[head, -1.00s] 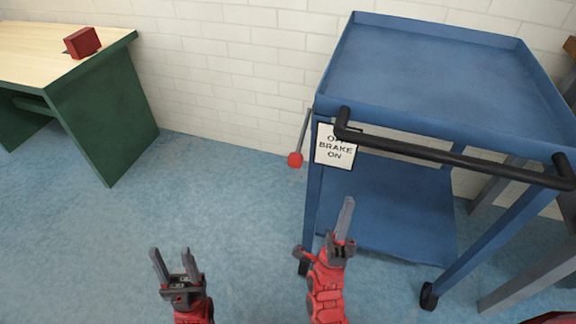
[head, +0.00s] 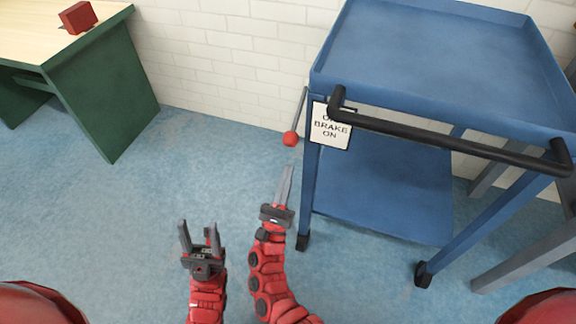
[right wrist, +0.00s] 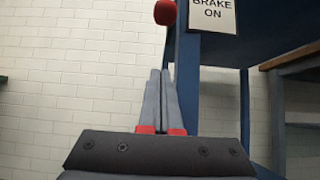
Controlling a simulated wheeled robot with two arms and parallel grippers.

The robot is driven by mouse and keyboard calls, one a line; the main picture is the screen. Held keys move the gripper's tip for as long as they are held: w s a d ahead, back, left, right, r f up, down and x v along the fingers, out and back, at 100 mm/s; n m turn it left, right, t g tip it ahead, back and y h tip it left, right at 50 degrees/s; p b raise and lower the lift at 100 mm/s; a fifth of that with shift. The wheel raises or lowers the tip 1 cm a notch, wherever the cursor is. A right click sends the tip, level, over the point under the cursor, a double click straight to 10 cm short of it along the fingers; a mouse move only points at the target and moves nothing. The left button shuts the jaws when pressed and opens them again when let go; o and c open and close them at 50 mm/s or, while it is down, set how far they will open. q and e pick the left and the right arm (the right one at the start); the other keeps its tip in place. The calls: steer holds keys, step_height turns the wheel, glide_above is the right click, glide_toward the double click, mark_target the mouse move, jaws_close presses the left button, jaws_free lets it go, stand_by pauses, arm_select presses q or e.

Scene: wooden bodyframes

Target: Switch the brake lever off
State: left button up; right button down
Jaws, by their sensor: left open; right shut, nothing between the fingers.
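The brake lever is a thin grey rod with a red ball knob (head: 290,139) on the left side of the blue cart (head: 415,50). The rod slants down, with the knob at its low end beside the lower part of the brake sign (head: 332,126). The sign reads BRAKE and ON, its top word partly covered by the cart handle. My right gripper (head: 286,172) is shut and empty, below the knob and apart from it. In the right wrist view the knob (right wrist: 165,12) shows above the closed fingers (right wrist: 161,75). My left gripper (head: 198,228) is open and empty, lower left.
The cart's black handle (head: 450,148) runs across its front. A green table (head: 105,95) with a red box (head: 77,17) stands at the left. A grey-legged table stands at the right. Blue floor is clear between the green table and cart.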

mark_target(291, 147)
steer(key=b+x, duration=0.2)
steer(key=x, duration=0.7)
steer(key=shift+s+a+r, duration=0.2)
steer(key=shift+s+r, duration=0.1)
steer(key=shift+s, duration=0.3)
steer(key=shift+s+a+r, duration=0.15)
steer(key=shift+s+r, duration=0.1)
steer(key=shift+s, duration=0.35)
steer(key=shift+s+a+r, duration=0.2)
steer(key=shift+s+r, duration=0.1)
steer(key=shift+s, duration=0.3)
